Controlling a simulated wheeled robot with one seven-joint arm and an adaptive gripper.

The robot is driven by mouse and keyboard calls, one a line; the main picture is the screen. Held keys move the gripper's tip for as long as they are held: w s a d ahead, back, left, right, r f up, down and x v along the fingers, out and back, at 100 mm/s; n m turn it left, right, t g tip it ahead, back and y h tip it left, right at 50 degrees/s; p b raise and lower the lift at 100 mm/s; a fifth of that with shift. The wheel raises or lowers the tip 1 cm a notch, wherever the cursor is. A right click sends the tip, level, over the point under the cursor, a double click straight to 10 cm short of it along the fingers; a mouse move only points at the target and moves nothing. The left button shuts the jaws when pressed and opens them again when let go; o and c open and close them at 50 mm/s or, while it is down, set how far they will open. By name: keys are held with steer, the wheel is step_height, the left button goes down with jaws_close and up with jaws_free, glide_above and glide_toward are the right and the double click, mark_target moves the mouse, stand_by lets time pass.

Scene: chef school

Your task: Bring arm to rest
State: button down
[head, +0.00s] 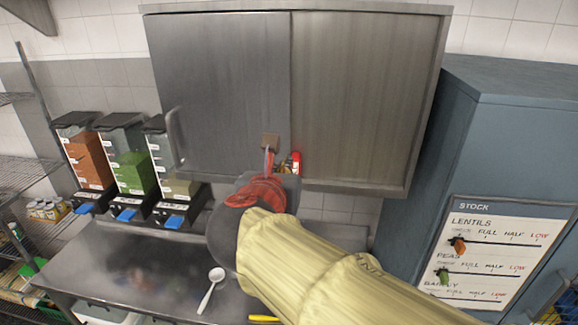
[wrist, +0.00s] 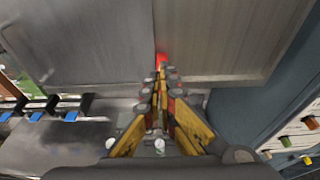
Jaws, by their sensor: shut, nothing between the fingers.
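My arm, in a pale yellow sleeve, reaches up from the lower right in the head view. My gripper (head: 282,162) is at the lower edge of the steel wall cabinet (head: 362,90), partly hidden behind my wrist. In the wrist view my gripper (wrist: 161,72) has its yellow and dark fingers together, with nothing visible between them. The fingers point at the cabinet, near the seam between its two doors. A small red patch shows just beyond the tips; I cannot tell what it is. I cannot tell whether the tips touch the cabinet.
Several dispensers, one with green contents (head: 133,172), stand left on the steel counter (head: 130,262). A white spoon (head: 211,288) lies there. A blue-grey cupboard (head: 520,130) with a stock board (head: 495,250) stands close on the right.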

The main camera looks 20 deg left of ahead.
steer(key=s+d+f+n+g+h+b, duration=0.1)
steer(key=s+d+f+n+g+b, duration=0.2)
steer(key=f, duration=1.3)
steer(key=s+d+f+n+g+h+b, duration=0.1)
steer(key=s+d+f+n+g+b, duration=0.1)
steer(key=s+d+f+n+b, duration=0.7)
steer(key=s+d+f+n+g+h+b, duration=0.1)
steer(key=s+d+f+n+g+b, duration=0.2)
steer(key=s+d+f+n+b, duration=0.4)
steer(key=shift+d+f+n+g+b, duration=0.15)
steer(key=shift+d+f+n+b, duration=2.15)
steer(key=shift+d+f+n, duration=2.3)
steer(key=shift+d+f+n+g+b, duration=0.15)
steer(key=shift+d+f+n+b, duration=2.9)
steer(key=shift+d, duration=3.05)
steer(key=shift+f+m+p, duration=0.45)
steer(key=shift+f+p, duration=0.1)
steer(key=shift+p, duration=0.25)
